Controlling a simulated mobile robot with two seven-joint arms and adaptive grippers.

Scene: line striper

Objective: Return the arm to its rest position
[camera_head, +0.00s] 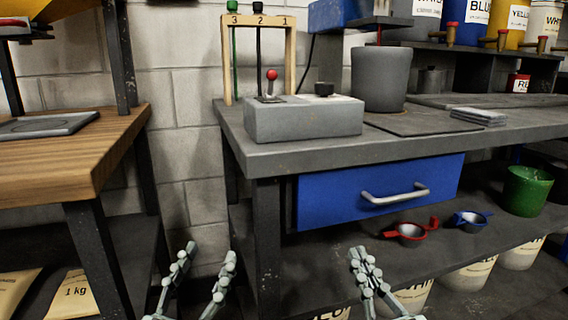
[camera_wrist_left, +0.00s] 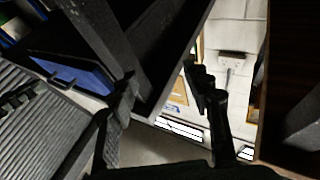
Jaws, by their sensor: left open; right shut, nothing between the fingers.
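My left gripper (camera_head: 206,262) is at the bottom of the head view, in front of the gap between the wooden bench and the grey workbench. Its two fingers are spread with nothing between them. It also shows in the left wrist view (camera_wrist_left: 168,90), its dark fingers apart, with wall and floor visible between them. My right gripper (camera_head: 362,254) is at the bottom of the head view, right of the left one, in front of the grey workbench's lower shelf. Its fingers are together and hold nothing visible. The upper parts of both arms are out of view.
The grey workbench (camera_head: 290,152) has a blue drawer (camera_head: 330,199) with a metal handle. A wooden bench (camera_head: 60,160) stands at the left. A grey bucket (camera_head: 381,78) stands on top.

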